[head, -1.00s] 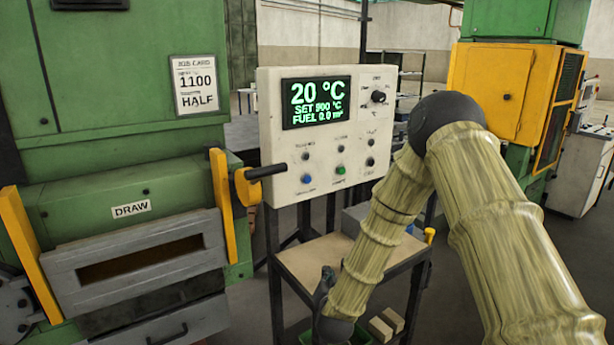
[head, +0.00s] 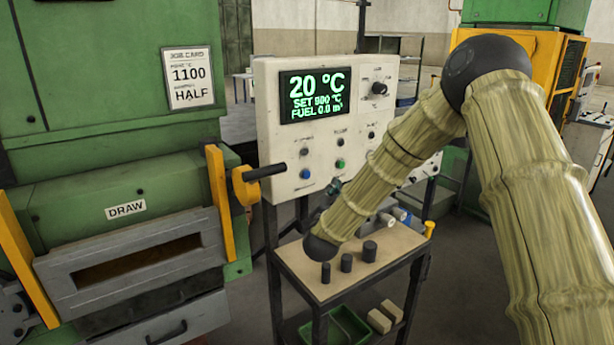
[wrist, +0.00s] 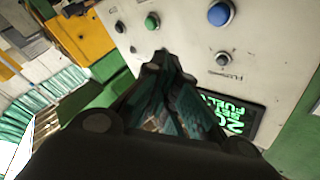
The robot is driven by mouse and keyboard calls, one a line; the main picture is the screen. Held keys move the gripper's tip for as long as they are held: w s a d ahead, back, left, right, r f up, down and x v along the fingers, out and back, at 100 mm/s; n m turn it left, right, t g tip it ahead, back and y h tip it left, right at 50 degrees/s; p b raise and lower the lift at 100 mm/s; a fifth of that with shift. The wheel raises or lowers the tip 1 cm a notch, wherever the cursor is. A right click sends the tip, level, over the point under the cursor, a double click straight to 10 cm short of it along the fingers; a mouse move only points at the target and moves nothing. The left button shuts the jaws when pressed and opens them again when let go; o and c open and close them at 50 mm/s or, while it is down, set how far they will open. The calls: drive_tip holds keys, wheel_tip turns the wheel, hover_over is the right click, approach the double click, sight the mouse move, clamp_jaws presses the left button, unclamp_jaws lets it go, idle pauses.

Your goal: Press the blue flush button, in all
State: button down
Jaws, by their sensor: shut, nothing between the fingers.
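The blue button (head: 306,173) is at the lower left of the white control panel (head: 267,110). A green button (head: 340,164) is to its right. In the wrist view the panel is turned over, with the blue button (wrist: 219,14) at the top, the green button (wrist: 152,20) to its left and the display (wrist: 228,112) below right. My gripper (wrist: 165,60) is shut and empty, its tips in front of the panel, below and between the two buttons in that view. In the head view my forearm hides most of my gripper. I cannot see any contact with the panel.
A black knob (head: 379,88) sits at the panel's upper right. A yellow lever with a black handle (head: 266,171) juts out at its left edge. Below, a small table (head: 316,286) bears several dark cylinders. The green furnace (head: 100,100) stands at the left.

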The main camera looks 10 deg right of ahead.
sight(306, 175)
drive_tip(key=shift+w, duration=0.1)
drive_tip(key=w+a, duration=0.3)
drive_tip(key=w, duration=0.5)
idle(0.3)
drive_tip(key=shift+w+b, duration=0.2)
drive_tip(key=shift+b, duration=0.2)
idle(1.1)
drive_tip(key=shift+w+a, duration=0.1)
drive_tip(key=shift+w, duration=0.15)
drive_tip(key=shift+w+a+b, duration=0.15)
drive_tip(key=shift+w+b, duration=0.2)
idle(0.9)
drive_tip(key=shift+s, duration=0.1)
idle(0.4)
drive_tip(key=shift+s+d, duration=0.25)
drive_tip(key=shift+s, duration=0.4)
